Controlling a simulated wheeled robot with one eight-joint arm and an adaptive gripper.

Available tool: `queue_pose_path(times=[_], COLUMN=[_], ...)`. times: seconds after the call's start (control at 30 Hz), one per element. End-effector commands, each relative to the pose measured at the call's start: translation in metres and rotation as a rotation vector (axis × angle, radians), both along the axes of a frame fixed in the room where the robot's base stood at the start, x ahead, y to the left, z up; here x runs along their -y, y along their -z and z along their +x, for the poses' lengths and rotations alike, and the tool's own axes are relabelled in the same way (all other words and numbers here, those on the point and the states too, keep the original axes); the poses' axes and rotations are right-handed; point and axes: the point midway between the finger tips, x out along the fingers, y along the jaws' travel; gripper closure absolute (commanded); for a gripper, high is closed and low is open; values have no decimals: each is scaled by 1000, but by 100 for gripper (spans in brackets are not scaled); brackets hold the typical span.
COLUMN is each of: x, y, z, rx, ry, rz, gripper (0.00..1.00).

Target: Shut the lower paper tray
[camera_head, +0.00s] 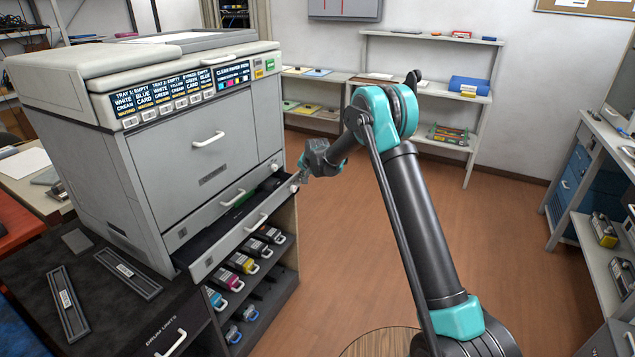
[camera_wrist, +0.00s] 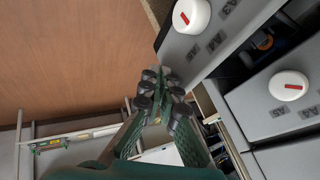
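The lower paper tray (camera_head: 240,242) of the grey printer is pulled out, its dark inside showing behind a light grey front with a white handle (camera_head: 257,222). A white dial with a red mark (camera_wrist: 191,14) sits at the end of a nearby tray front in the wrist view. The upper tray front (camera_head: 205,217) sits flush in the printer above. My gripper (camera_head: 302,174) is at the right end of the lower tray's front. In the wrist view its green fingers (camera_wrist: 160,82) are together, with nothing seen between them, beside the panel's edge; I cannot tell whether they touch it.
Below the tray, an open shelf holds several toner cartridges (camera_head: 242,263) with coloured fronts. A dark drum-units cabinet (camera_head: 120,320) stands at the front left. White shelves (camera_head: 485,100) line the back wall and a grey shelf unit (camera_head: 590,240) stands right. The wooden floor between is clear.

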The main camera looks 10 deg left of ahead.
Motion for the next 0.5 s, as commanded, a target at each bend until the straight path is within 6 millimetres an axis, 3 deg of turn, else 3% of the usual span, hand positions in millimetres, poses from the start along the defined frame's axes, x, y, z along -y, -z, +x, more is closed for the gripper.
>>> queue_pose_path(times=[0.2,0.5], x=[-28,-38], y=[0,0], z=[10,14], rx=[0,1], ry=[-2,-1], rz=[0,0], gripper=[100,100])
